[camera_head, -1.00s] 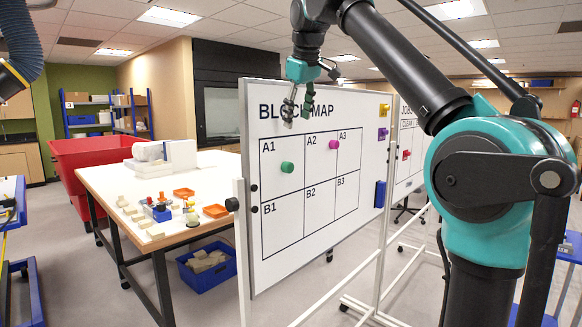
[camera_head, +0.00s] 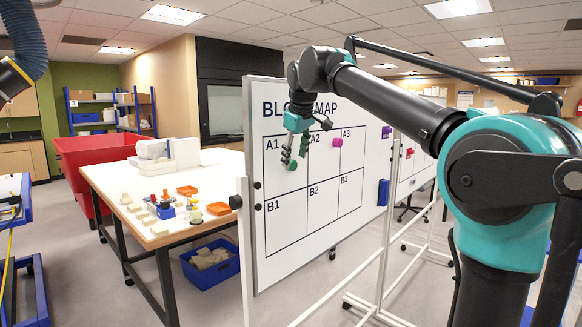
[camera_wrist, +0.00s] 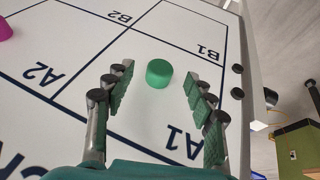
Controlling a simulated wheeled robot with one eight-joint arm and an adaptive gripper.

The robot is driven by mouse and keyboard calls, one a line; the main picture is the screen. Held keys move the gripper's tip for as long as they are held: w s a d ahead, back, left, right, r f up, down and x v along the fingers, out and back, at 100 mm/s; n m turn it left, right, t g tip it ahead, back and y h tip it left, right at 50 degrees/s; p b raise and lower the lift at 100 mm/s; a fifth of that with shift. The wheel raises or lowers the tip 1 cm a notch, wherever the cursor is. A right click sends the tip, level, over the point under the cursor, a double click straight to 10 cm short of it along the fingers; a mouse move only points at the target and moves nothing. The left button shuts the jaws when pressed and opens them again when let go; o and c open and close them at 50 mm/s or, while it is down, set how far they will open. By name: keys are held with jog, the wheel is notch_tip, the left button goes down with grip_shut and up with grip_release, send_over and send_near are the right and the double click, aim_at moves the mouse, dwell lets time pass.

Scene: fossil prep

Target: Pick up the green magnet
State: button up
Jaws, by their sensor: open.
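The green magnet (camera_head: 292,165) is a small round knob on the whiteboard (camera_head: 300,235), in the cell marked A1. It also shows in the wrist view (camera_wrist: 159,73), between and a little beyond my open fingertips. My gripper (camera_head: 295,153) is in front of the A1 cell, just above the magnet in the head view. In the wrist view my gripper (camera_wrist: 158,88) has one finger on each side of the magnet, with clear gaps. The fingers are empty and do not touch the magnet.
A magenta magnet (camera_head: 337,142) is on the board near the A2 and A3 line. A purple magnet (camera_head: 386,132) and a blue holder (camera_head: 383,192) are at its right edge. A table (camera_head: 125,178) with small parts stands left. A second whiteboard (camera_head: 415,165) stands behind.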

jog(key=shift+x, duration=1.35)
jog(key=shift+c, duration=0.6)
jog(key=c, duration=1)
jog(key=shift+r, duration=0.1)
jog(key=shift+c, duration=0.2)
jog(key=shift+s+d+r, duration=0.15)
jog(key=shift+r, duration=0.4)
notch_tip(320, 180, up, 6)
jog(key=shift+f, duration=0.15)
jog(key=s+d, duration=1.2)
jog(key=d, duration=0.3)
jog(key=shift+d, duration=0.25)
